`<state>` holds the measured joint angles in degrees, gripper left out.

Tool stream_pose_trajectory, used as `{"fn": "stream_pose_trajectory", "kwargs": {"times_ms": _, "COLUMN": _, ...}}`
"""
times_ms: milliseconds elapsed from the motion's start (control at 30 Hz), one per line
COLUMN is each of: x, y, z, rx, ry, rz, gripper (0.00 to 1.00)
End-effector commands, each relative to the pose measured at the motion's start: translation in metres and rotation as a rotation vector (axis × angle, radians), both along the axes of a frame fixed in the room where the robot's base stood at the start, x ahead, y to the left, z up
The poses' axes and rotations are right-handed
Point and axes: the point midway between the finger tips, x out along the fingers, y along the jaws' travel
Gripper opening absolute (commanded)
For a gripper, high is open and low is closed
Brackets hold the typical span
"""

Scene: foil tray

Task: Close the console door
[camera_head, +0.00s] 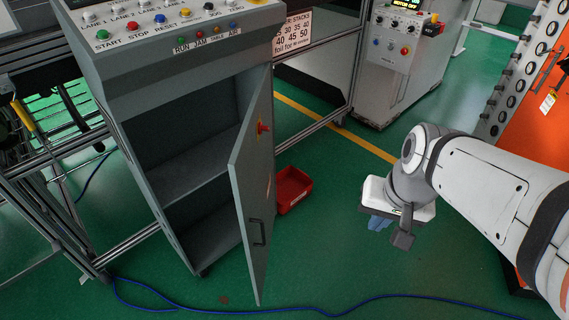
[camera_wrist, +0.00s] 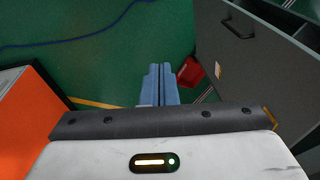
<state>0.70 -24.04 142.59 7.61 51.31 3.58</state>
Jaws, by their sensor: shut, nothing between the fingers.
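The grey console (camera_head: 110,60) stands at the left of the head view, with its cabinet open and its inner shelf showing. Its door (camera_head: 250,190) is hinged on the right side and stands wide open toward the front.
A red bin (camera_head: 292,188) lies on the floor behind the door. A blue cable (camera_head: 330,312) runs across the floor in front. A grey control box (camera_head: 400,60) stands at the back.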

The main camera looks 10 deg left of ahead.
Motion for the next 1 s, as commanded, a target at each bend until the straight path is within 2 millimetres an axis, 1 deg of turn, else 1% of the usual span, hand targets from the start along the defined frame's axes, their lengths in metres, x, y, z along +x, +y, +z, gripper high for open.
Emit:
{"fn": "stream_pose_trajectory", "kwargs": {"times_ms": 33, "x": 0.006, "y": 0.009, "z": -0.036, "rx": 0.064, "ry": 0.043, "rz": -0.079, "gripper": 0.0}}
{"fn": "stream_pose_trajectory", "kwargs": {"times_ms": 67, "x": 0.01, "y": 0.016, "z": -0.051, "rx": 0.11, "ry": 0.071, "rz": -0.139, "gripper": 0.0}}
{"fn": "stream_pose_trajectory", "kwargs": {"times_ms": 100, "x": 0.015, "y": 0.026, "z": -0.071, "rx": 0.176, "ry": 0.113, "rz": -0.228, "gripper": 0.0}}
{"fn": "stream_pose_trajectory", "kwargs": {"times_ms": 167, "x": 0.026, "y": 0.042, "z": -0.102, "rx": 0.277, "ry": 0.182, "rz": -0.376, "gripper": 0.0}}
{"fn": "stream_pose_trajectory", "kwargs": {"times_ms": 200, "x": 0.034, "y": 0.052, "z": -0.122, "rx": 0.341, "ry": 0.233, "rz": -0.48, "gripper": 0.0}}
{"fn": "stream_pose_trajectory", "kwargs": {"times_ms": 267, "x": 0.046, "y": 0.066, "z": -0.15, "rx": 0.431, "ry": 0.311, "rz": -0.637, "gripper": 0.0}}
{"fn": "stream_pose_trajectory", "kwargs": {"times_ms": 300, "x": 0.055, "y": 0.075, "z": -0.168, "rx": 0.485, "ry": 0.361, "rz": -0.74, "gripper": 0.0}}
{"fn": "stream_pose_trajectory", "kwargs": {"times_ms": 400, "x": 0.076, "y": 0.092, "z": -0.207, "rx": 0.6, "ry": 0.484, "rz": -0.981, "gripper": 0.0}}
{"fn": "stream_pose_trajectory", "kwargs": {"times_ms": 500, "x": 0.094, "y": 0.102, "z": -0.238, "rx": 0.682, "ry": 0.585, "rz": -1.18, "gripper": 0.0}}
{"fn": "stream_pose_trajectory", "kwargs": {"times_ms": 600, "x": 0.108, "y": 0.108, "z": -0.258, "rx": 0.737, "ry": 0.654, "rz": -1.322, "gripper": 0.0}}
{"fn": "stream_pose_trajectory", "kwargs": {"times_ms": 700, "x": 0.116, "y": 0.111, "z": -0.268, "rx": 0.767, "ry": 0.694, "rz": -1.404, "gripper": 0.0}}
{"fn": "stream_pose_trajectory", "kwargs": {"times_ms": 867, "x": 0.121, "y": 0.119, "z": -0.278, "rx": 0.778, "ry": 0.713, "rz": -1.439, "gripper": 0.0}}
{"fn": "stream_pose_trajectory", "kwargs": {"times_ms": 1000, "x": 0.123, "y": 0.135, "z": -0.295, "rx": 0.777, "ry": 0.713, "rz": -1.436, "gripper": 0.0}}
